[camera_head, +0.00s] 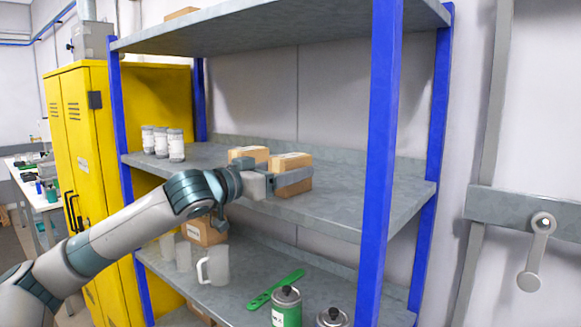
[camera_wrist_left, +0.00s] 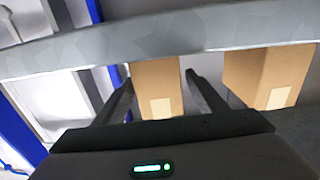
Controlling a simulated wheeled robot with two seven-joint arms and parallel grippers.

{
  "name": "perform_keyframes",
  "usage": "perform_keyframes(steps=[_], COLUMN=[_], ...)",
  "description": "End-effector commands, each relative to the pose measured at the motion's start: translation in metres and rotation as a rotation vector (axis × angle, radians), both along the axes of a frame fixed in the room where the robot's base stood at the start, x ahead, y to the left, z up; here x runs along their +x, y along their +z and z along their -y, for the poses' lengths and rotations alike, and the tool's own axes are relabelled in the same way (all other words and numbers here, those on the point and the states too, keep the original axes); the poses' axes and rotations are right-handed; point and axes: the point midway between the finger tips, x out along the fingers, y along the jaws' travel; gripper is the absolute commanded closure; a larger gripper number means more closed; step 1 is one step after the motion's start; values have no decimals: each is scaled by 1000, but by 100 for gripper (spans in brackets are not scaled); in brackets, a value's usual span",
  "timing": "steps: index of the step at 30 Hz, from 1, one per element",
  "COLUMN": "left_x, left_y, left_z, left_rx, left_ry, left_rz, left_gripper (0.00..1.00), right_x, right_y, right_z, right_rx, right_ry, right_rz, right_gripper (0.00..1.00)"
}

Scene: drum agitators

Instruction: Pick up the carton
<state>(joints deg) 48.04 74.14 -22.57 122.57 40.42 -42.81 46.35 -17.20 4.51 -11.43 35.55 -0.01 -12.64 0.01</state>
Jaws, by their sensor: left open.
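Two small tan cartons stand on the middle shelf in the head view, a left carton (camera_head: 248,154) and a right carton (camera_head: 291,162). My left gripper (camera_head: 288,179) reaches in from the left at shelf height, and a finger crosses in front of the right carton, hiding its lower part. In the left wrist view, one carton (camera_wrist_left: 155,80) shows between the two open fingers (camera_wrist_left: 160,88), with a pale label on it. The other carton (camera_wrist_left: 258,75) is outside the fingers, to the right. Contact with the carton is not visible. My right gripper is not in view.
The middle shelf (camera_head: 340,211) has bare room right of the cartons. Several white-labelled jars (camera_head: 162,143) stand at its left. A blue post (camera_head: 380,150) rises at front right. Below are a white mug (camera_head: 214,266), a green tool (camera_head: 275,289) and cans (camera_head: 286,306).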

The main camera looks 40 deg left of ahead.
Motion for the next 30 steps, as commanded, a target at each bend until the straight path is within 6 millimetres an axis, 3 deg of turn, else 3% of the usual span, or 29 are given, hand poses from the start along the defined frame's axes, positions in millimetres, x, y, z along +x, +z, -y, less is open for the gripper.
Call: perform_keyframes(steps=[5,19,25,30], left_x=[11,12,12,12], left_y=[1,0,0,0], left_z=[2,2,2,2], left_rx=[0,1,1,1], left_ry=[0,0,0,0], left_rz=[1,0,0,2], left_gripper=[35,35,81,84], right_x=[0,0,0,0], right_y=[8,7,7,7], right_z=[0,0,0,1], right_rx=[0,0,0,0], right_ry=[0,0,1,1], right_rz=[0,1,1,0], right_gripper=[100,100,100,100])
